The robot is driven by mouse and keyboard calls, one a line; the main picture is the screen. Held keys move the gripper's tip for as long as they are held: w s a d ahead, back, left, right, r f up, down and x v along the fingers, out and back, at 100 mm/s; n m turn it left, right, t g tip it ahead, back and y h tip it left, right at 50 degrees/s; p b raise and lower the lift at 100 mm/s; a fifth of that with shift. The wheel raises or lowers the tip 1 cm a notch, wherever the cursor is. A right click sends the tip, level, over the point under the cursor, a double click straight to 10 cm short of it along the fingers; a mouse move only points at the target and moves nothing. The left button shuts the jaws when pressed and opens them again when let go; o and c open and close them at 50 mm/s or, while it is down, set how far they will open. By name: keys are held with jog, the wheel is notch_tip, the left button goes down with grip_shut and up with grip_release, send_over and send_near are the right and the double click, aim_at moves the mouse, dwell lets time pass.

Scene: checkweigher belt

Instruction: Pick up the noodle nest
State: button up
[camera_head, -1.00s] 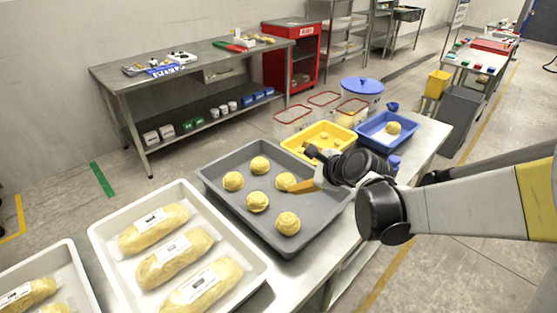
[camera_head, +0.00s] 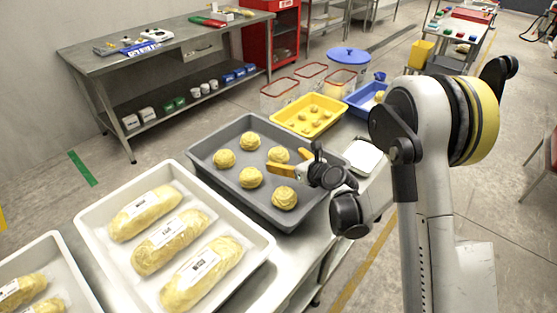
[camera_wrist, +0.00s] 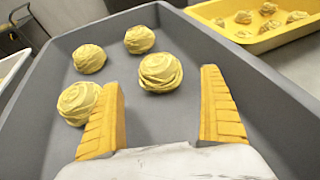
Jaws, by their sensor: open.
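Several round yellow noodle nests sit apart in a deep grey tray (camera_head: 208,173). One noodle nest (camera_head: 278,155) in the tray is partly covered by my gripper (camera_head: 284,163) in the head view. My gripper is open and empty, its orange fingers low over the tray. In the wrist view my gripper (camera_wrist: 161,78) has a noodle nest (camera_wrist: 160,72) ahead, in line with the gap between the fingertips. Another noodle nest (camera_wrist: 78,103) is just left of the left finger and partly hidden by it. A near noodle nest (camera_head: 284,197) lies by the tray's right corner.
A white tray (camera_head: 88,222) with long wrapped packs stands left of the grey tray. A yellow tray (camera_head: 282,112) with small pieces and a blue tray (camera_head: 358,98) stand behind. The grey tray's raised walls surround the nests.

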aim_at(276, 155)
jog(key=b+x, duration=0.2)
jog(key=x, duration=0.4)
jog(key=shift+w+a, duration=0.2)
jog(key=c, duration=1.5)
